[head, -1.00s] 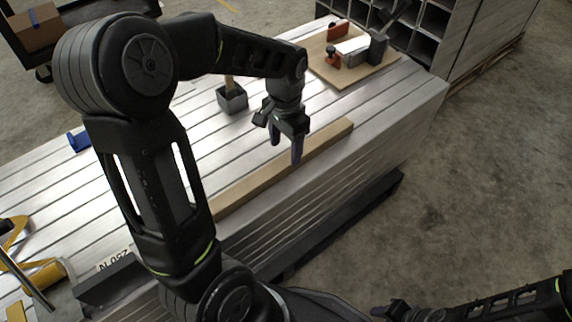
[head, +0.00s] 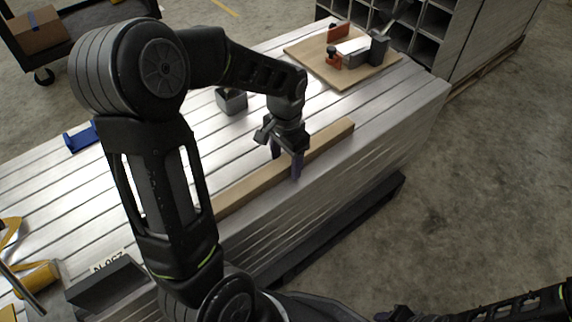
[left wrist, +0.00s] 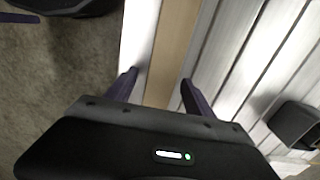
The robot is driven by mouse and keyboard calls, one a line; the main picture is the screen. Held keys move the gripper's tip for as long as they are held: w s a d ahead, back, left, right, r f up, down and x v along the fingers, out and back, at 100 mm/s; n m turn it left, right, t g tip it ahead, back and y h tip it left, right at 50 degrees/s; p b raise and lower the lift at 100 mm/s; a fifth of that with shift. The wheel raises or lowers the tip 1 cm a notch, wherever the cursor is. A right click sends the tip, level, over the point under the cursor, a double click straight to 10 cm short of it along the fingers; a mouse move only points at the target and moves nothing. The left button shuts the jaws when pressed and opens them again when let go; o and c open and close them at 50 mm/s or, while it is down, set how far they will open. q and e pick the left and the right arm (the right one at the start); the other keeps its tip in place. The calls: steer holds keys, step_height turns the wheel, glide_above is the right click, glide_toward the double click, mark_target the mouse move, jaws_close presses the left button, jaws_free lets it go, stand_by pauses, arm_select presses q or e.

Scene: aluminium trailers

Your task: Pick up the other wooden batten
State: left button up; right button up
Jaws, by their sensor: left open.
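A long wooden batten (head: 325,139) lies along the near edge of the slatted aluminium stack (head: 380,135). My left gripper (head: 286,166) is over the batten, pointing down, with its fingers apart. In the left wrist view the batten (left wrist: 172,55) runs between the two fingertips of my left gripper (left wrist: 158,85). I cannot tell whether the fingers touch it. Part of the batten is hidden behind my left arm and gripper. My right gripper (head: 395,314) is low at the bottom edge, away from the stack, and its jaws are not clear.
A small grey box (head: 232,101) stands behind my left gripper. A wooden board (head: 340,75) with a clamp-like fixture lies at the far end. A blue item (head: 80,138) and yellow items (head: 38,276) lie at the left. Open floor is at the right.

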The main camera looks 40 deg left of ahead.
arm_select(q)
steer(key=shift+c, duration=0.2)
jaws_close()
stand_by(0.6)
